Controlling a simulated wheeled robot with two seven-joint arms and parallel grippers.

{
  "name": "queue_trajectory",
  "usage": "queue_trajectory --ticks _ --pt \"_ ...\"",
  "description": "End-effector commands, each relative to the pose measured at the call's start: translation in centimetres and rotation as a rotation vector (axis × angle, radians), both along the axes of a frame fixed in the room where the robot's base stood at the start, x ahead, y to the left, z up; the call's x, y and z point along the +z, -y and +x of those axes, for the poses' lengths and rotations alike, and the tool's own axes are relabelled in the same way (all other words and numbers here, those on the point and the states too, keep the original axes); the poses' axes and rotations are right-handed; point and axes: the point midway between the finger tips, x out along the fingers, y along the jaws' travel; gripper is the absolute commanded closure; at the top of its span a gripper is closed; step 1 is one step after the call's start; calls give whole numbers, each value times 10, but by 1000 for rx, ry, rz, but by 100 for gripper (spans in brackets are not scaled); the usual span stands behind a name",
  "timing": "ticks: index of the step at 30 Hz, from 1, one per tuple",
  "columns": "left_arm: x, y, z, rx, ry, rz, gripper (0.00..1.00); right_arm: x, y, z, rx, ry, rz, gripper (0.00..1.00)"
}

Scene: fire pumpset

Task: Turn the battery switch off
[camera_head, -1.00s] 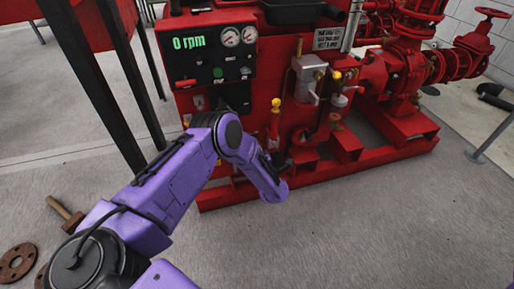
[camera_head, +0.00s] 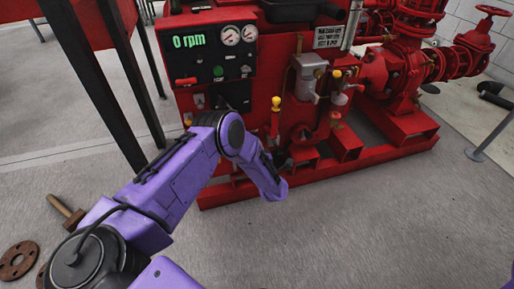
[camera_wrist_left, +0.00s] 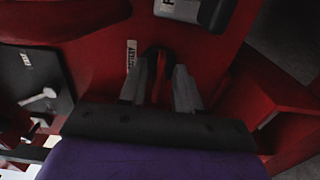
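In the left wrist view, a red switch handle (camera_wrist_left: 160,68) with a dark part around its top stands out from the red panel, beside a white label (camera_wrist_left: 128,90) that seems to read battery. My left gripper (camera_wrist_left: 159,82) has its two grey fingers apart, one on each side of the handle. I cannot tell whether either finger touches it. In the head view my purple left arm reaches to the lower front of the red pumpset (camera_head: 240,110), and its wrist hides the switch and most of the gripper. My right gripper is not in view.
The control panel (camera_head: 208,56) reads 0 rpm, with gauges above a red handle. Yellow-topped levers (camera_head: 275,115) and red pipes (camera_head: 395,75) stand close to the arm. Floor at front right is clear.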

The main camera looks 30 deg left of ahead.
Motion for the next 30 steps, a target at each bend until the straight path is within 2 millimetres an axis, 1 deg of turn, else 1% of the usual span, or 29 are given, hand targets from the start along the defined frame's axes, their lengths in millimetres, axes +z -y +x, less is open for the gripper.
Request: queue_trajectory --ticks 4,7,12,15,18,22,30 --pt "1 1 0 -1 1 0 67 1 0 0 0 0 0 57" --pt "3 10 -7 -4 -1 -1 67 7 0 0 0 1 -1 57" --pt "5 41 -33 -6 -2 0 67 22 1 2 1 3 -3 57" --pt "4 59 -49 -5 -3 0 67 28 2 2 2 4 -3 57" --pt "3 71 -60 -3 -1 1 67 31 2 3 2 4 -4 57" --pt "1 80 -67 -1 0 0 67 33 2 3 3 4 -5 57" --pt "0 80 -69 0 0 0 67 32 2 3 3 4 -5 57"
